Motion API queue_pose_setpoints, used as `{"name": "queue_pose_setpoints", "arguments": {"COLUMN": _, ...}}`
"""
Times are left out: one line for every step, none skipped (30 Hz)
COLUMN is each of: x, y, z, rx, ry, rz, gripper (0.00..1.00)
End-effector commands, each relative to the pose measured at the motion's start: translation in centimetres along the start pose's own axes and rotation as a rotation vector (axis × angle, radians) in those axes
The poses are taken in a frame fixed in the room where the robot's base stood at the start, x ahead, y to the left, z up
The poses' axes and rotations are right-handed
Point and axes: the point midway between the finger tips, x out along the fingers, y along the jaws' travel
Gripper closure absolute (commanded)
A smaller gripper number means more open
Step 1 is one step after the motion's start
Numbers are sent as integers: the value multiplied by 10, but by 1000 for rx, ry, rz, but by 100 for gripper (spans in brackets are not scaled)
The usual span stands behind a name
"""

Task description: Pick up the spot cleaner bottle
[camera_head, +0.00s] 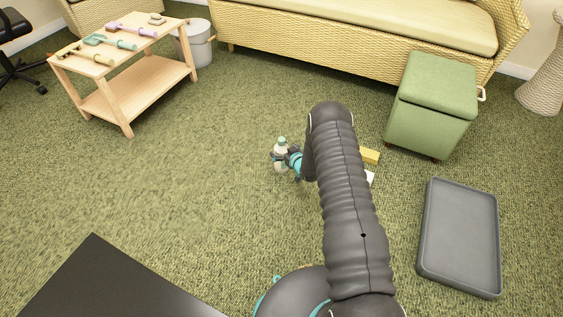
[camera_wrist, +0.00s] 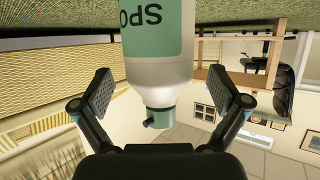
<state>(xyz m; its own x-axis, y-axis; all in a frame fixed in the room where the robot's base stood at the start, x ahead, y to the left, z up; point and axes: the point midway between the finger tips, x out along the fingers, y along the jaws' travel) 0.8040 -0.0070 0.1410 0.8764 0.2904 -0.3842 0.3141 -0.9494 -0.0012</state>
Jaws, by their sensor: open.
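The spot cleaner bottle (camera_head: 281,163) stands upright on the green carpet, white with a green cap, left of my arm in the head view. In the wrist view, which is upside down, the bottle (camera_wrist: 158,70) shows a green label with the letters "Spo" and a teal nozzle cap. My gripper (camera_wrist: 159,92) is open, with one finger on each side of the bottle and a visible gap on both sides. In the head view my gripper (camera_head: 282,157) is at the bottle's upper part; my arm hides some of it.
A yellow block (camera_head: 370,156) and a white item (camera_head: 370,177) lie partly hidden behind my arm. A green ottoman (camera_head: 428,105) and a grey tray (camera_head: 425,235) are to the right. A wooden cart (camera_head: 128,102) with tools stands at upper left. Carpet left of the bottle is clear.

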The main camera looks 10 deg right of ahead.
Motion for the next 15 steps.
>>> {"name": "queue_pose_setpoints", "arguments": {"x": 7, "y": 0, "z": 0, "rx": -2, "ry": 3, "rz": 0, "gripper": 2}}
{"name": "queue_pose_setpoints", "arguments": {"x": 10, "y": 0, "z": 0, "rx": -2, "ry": 2, "rz": 0, "gripper": 2}}
{"name": "queue_pose_setpoints", "arguments": {"x": 13, "y": 0, "z": 0, "rx": -2, "ry": 1, "rz": 0, "gripper": 2}}
{"name": "queue_pose_setpoints", "arguments": {"x": 15, "y": 0, "z": 0, "rx": -2, "ry": 1, "rz": 0, "gripper": 2}}
{"name": "queue_pose_setpoints", "arguments": {"x": 16, "y": 0, "z": 0, "rx": -1, "ry": 0, "rz": 0, "gripper": 2}}
{"name": "queue_pose_setpoints", "arguments": {"x": 18, "y": 0, "z": 0, "rx": -1, "ry": 1, "rz": 0, "gripper": 2}}
{"name": "queue_pose_setpoints", "arguments": {"x": 18, "y": 0, "z": 0, "rx": -1, "ry": 1, "rz": 0, "gripper": 2}}
{"name": "queue_pose_setpoints", "arguments": {"x": 18, "y": 0, "z": 0, "rx": -1, "ry": 1, "rz": 0, "gripper": 2}}
{"name": "queue_pose_setpoints", "arguments": {"x": 18, "y": 0, "z": -1, "rx": -1, "ry": 1, "rz": 0, "gripper": 2}}
{"name": "queue_pose_setpoints", "arguments": {"x": 18, "y": 0, "z": -1, "rx": -1, "ry": 1, "rz": 0, "gripper": 2}}
{"name": "queue_pose_setpoints", "arguments": {"x": 18, "y": 0, "z": -1, "rx": -1, "ry": 1, "rz": 0, "gripper": 2}}
{"name": "queue_pose_setpoints", "arguments": {"x": 18, "y": 0, "z": 0, "rx": -1, "ry": 1, "rz": 0, "gripper": 2}}
{"name": "queue_pose_setpoints", "arguments": {"x": 18, "y": 0, "z": 0, "rx": -1, "ry": 1, "rz": 0, "gripper": 2}}
{"name": "queue_pose_setpoints", "arguments": {"x": 18, "y": 0, "z": 0, "rx": -1, "ry": 1, "rz": 0, "gripper": 9}}
{"name": "queue_pose_setpoints", "arguments": {"x": 18, "y": 0, "z": 0, "rx": -1, "ry": 1, "rz": 0, "gripper": 19}}
